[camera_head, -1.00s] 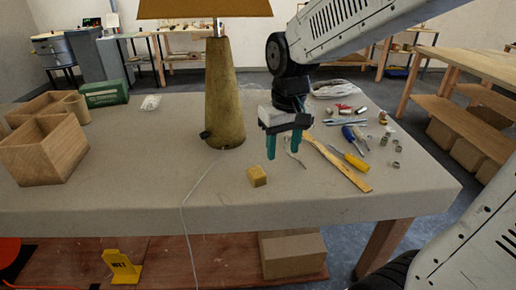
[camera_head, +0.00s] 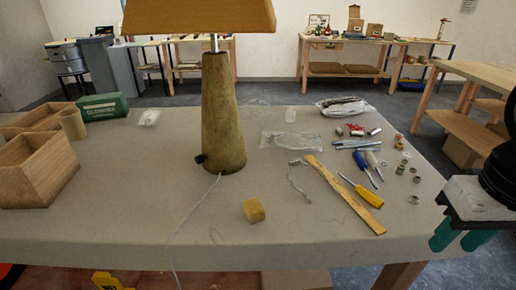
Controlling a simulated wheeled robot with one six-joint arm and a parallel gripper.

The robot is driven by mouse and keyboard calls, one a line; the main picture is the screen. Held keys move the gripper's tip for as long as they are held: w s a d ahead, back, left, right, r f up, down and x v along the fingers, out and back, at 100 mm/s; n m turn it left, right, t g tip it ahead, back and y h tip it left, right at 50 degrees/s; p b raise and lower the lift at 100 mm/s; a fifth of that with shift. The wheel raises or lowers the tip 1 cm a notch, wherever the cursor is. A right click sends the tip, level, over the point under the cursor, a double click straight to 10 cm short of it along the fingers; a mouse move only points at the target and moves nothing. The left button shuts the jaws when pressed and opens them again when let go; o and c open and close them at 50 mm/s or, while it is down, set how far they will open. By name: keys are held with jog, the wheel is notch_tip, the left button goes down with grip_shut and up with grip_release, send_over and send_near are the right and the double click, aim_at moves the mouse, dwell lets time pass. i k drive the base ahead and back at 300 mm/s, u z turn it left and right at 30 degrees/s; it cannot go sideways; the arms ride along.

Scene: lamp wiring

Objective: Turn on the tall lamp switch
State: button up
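The lamp (camera_head: 222,125) stands upright on the table, with a tapered yellow-brown wooden body and an orange-brown shade (camera_head: 198,16) cut off by the top edge. A small black switch (camera_head: 200,158) sits low on the left side of its body; I cannot tell whether it is on or off. A thin white cord (camera_head: 195,208) runs from the lamp's foot over the front table edge. My gripper (camera_head: 461,237) is at the far right, beyond the table's right edge and well away from the lamp. Its two teal fingers are apart, with nothing seen between them.
A yellow block (camera_head: 254,210) lies in front of the lamp. A wooden ruler-like strip (camera_head: 345,195), a yellow screwdriver (camera_head: 367,194) and several small parts lie to the right. Open wooden boxes (camera_head: 38,165) and a green box (camera_head: 103,105) stand left. The front-left tabletop is clear.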

aim_at(199, 159)
jog(key=z, duration=1.05)
jog(key=k, duration=0.85)
jog(key=u, duration=1.3)
jog(key=i, duration=1.05)
